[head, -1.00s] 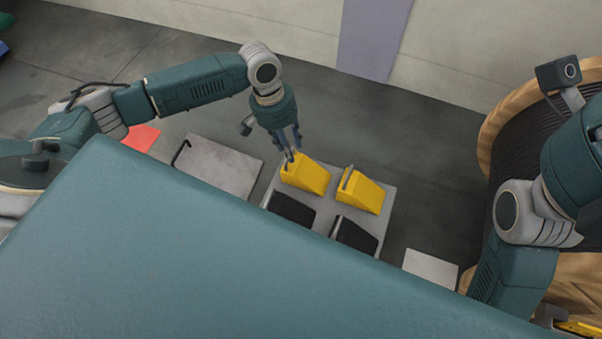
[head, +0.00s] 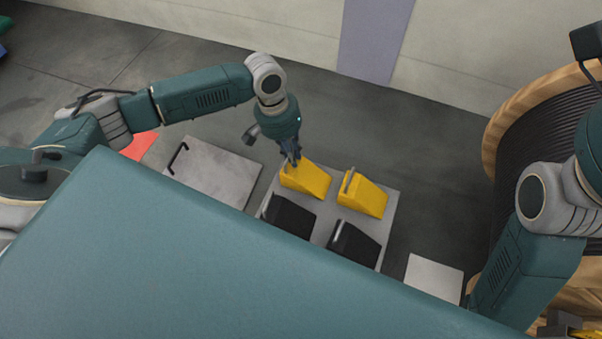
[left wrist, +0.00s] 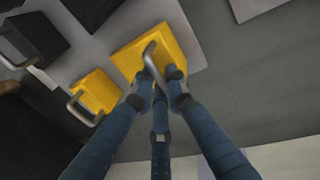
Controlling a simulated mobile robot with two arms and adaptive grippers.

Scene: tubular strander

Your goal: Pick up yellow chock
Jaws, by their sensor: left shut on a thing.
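Two yellow chocks stand side by side on a grey plate (head: 325,229). My left gripper (head: 292,158) is at the left yellow chock (head: 307,181), shut on its handle. In the left wrist view the fingers (left wrist: 160,90) close around the grey handle of that yellow chock (left wrist: 183,45). The chock appears to rest on the plate still. The other yellow chock (head: 363,197) stands to its right with its handle free; it also shows in the left wrist view (left wrist: 97,92). My right gripper is not in view.
Two black chocks, one at left (head: 288,217) and one at right (head: 354,245), share the plate, close in front of the yellow ones. A grey plate with a black handle (head: 213,173) lies to the left. A wooden reel (head: 500,128) stands at the right.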

